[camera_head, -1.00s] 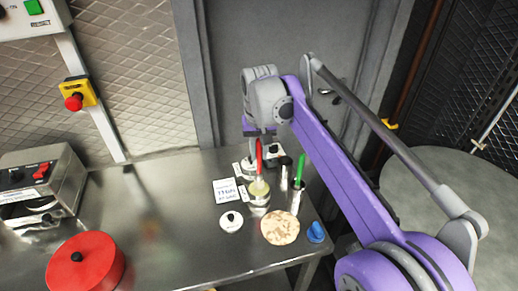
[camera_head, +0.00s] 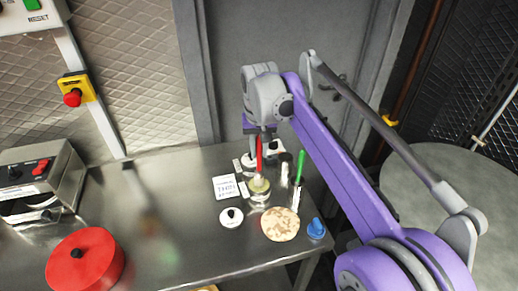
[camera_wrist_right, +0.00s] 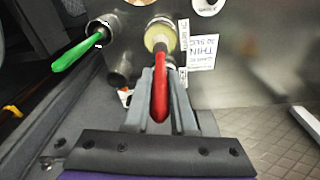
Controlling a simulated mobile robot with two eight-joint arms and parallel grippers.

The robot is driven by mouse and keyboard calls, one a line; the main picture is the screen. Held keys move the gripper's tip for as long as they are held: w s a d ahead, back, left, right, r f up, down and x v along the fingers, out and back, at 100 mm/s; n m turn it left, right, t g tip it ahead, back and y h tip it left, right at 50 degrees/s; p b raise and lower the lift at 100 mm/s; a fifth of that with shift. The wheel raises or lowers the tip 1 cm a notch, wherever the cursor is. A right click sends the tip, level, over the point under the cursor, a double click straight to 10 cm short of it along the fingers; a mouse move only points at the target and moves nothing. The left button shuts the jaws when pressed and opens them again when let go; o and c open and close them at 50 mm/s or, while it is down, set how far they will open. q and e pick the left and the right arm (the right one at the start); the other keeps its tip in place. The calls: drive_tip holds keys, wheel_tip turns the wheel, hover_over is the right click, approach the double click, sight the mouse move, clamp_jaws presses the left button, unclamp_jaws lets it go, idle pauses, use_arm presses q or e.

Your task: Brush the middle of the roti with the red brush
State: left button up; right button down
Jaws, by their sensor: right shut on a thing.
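The red brush (camera_head: 259,152) stands upright with its lower end in a metal cup (camera_head: 260,195) of pale yellow contents. My right gripper (camera_wrist_right: 160,92) is shut on the red brush handle, which shows between its fingers in the right wrist view. In the head view my right gripper (camera_head: 262,135) is at the handle's top, partly hidden by my wrist. The roti (camera_head: 281,225), round and browned in patches, lies flat on the steel table just in front of the cup, apart from the brush. My left gripper is not in view.
A green-handled brush (camera_head: 299,168) stands in another metal cup right of the red one. A blue knob-like object (camera_head: 316,228) is right of the roti. A white lid (camera_head: 231,217) and printed card (camera_head: 226,187) lie left. A red lidded pot (camera_head: 85,262) stands far left; the table between is clear.

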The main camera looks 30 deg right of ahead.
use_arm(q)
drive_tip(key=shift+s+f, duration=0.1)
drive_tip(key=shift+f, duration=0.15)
use_arm(e)
drive_tip(key=shift+f, duration=0.4)
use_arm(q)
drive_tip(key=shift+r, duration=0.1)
use_arm(e)
drive_tip(key=shift+f, duration=0.1)
idle(0.9)
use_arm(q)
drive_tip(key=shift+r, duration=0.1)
use_arm(e)
drive_tip(key=shift+r+p, duration=1.95)
drive_tip(key=shift+r, duration=1.65)
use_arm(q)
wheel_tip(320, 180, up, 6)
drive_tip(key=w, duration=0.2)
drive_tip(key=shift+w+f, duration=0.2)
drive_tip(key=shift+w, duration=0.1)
use_arm(e)
drive_tip(key=shift+w, duration=0.1)
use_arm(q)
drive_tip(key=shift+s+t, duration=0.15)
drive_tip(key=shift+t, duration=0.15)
use_arm(e)
drive_tip(key=shift+f, duration=0.1)
